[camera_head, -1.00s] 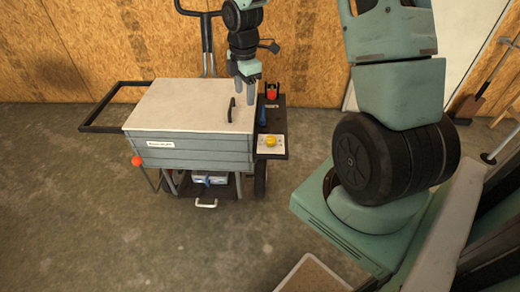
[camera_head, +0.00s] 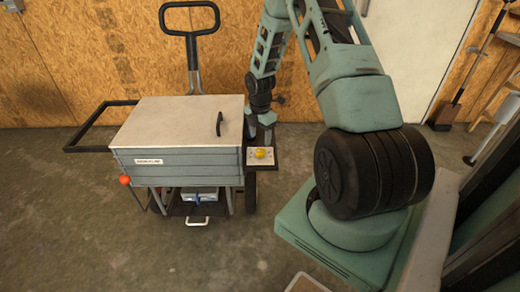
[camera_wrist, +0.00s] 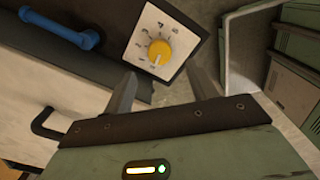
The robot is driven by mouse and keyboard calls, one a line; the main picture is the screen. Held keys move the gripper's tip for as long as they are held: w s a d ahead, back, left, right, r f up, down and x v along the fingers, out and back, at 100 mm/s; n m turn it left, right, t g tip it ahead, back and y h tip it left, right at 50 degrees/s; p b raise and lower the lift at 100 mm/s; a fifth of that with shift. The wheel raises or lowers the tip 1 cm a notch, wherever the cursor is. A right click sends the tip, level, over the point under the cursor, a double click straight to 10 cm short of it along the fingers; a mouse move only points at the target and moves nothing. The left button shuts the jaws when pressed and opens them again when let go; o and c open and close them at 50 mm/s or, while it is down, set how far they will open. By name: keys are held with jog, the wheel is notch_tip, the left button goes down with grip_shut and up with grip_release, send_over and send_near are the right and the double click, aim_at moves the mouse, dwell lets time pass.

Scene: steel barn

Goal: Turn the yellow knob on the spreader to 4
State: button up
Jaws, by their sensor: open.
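The spreader (camera_head: 180,158) is a grey box with a pale lid on a wheeled frame, left of my arm in the head view. Its yellow knob (camera_head: 260,153) sits on a white dial plate on the black side shelf. In the wrist view the yellow knob (camera_wrist: 159,52) is round, on a white plate with numbers around it; a pale mark shows on its lower side. My gripper (camera_wrist: 163,88) is open and empty, its fingertips apart and short of the knob in the picture. In the head view my gripper (camera_head: 262,130) is just behind the dial, partly hidden.
A blue lever (camera_wrist: 65,30) is on the shelf near the dial in the wrist view. A black lid handle (camera_head: 220,124) stands beside my gripper. The push handle (camera_head: 190,30) rises behind the spreader. Open concrete floor lies in front.

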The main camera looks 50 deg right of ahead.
aim_at(260, 151)
notch_tip(260, 151, down, 6)
jog(key=shift+f, duration=0.25)
jog(key=c, duration=1)
